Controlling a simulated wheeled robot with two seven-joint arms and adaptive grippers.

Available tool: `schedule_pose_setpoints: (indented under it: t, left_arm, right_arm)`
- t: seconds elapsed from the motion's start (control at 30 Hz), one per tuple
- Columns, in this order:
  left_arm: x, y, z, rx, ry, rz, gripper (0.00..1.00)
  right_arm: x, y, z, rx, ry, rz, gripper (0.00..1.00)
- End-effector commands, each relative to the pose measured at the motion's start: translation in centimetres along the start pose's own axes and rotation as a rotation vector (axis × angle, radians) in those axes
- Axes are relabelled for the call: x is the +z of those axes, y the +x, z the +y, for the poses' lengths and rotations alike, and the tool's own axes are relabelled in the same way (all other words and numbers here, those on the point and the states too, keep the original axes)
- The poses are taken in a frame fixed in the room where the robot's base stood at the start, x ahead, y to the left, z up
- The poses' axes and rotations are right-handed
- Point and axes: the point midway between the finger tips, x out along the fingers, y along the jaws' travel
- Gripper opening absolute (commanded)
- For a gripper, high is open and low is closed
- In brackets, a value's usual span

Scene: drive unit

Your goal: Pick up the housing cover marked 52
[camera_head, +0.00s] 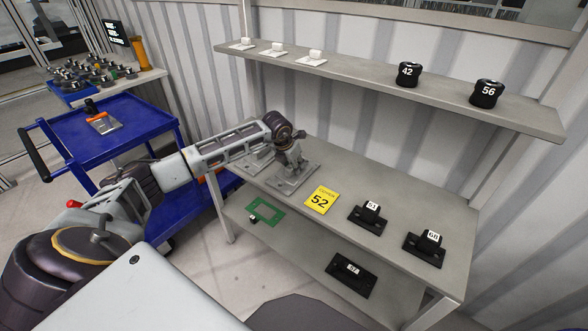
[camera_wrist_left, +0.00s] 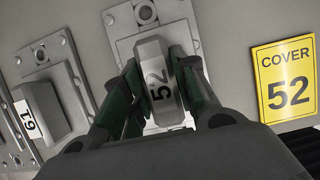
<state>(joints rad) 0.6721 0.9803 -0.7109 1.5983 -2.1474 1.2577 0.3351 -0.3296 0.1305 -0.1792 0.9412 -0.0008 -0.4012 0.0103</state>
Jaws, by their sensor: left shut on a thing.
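The grey housing cover marked 52 (camera_wrist_left: 160,82) is between the fingers of my left gripper (camera_wrist_left: 160,95) in the left wrist view. The fingers are shut on its upright block. Its flat base plate (camera_wrist_left: 125,48) shows behind. In the head view, my left gripper (camera_head: 290,150) points down over the cover's grey plate (camera_head: 293,183) at the middle shelf; I cannot tell whether it rests or is slightly raised. A yellow sign reading COVER 52 (camera_head: 321,200) lies to its right. My right gripper is not in view.
A grey cover marked 61 (camera_wrist_left: 42,108) stands close beside the held one. Black parts (camera_head: 368,217) sit farther right on the middle shelf (camera_head: 400,245). The upper shelf (camera_head: 365,78) overhangs behind. A blue cart (camera_head: 110,135) stands at the left.

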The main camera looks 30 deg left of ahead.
Motion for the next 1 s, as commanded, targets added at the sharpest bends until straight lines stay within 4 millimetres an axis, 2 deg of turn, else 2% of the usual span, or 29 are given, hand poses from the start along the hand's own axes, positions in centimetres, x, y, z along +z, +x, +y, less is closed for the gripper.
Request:
schedule_pose_setpoints:
  t: [0.27, 0.7, 1.0]
  left_arm:
    - [0.7, -1.4, 0.1, 0.001, 0.0, -0.004, 0.0]
    - [3.0, -7.0, 0.0, 0.0, 0.0, -0.006, 0.0]
    - [3.9, -9.2, 0.0, 0.0, 0.0, -0.003, 0.0]
  right_arm:
    - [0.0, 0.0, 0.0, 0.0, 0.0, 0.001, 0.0]
    - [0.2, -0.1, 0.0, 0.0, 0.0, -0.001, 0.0]
    - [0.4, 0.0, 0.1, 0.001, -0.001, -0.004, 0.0]
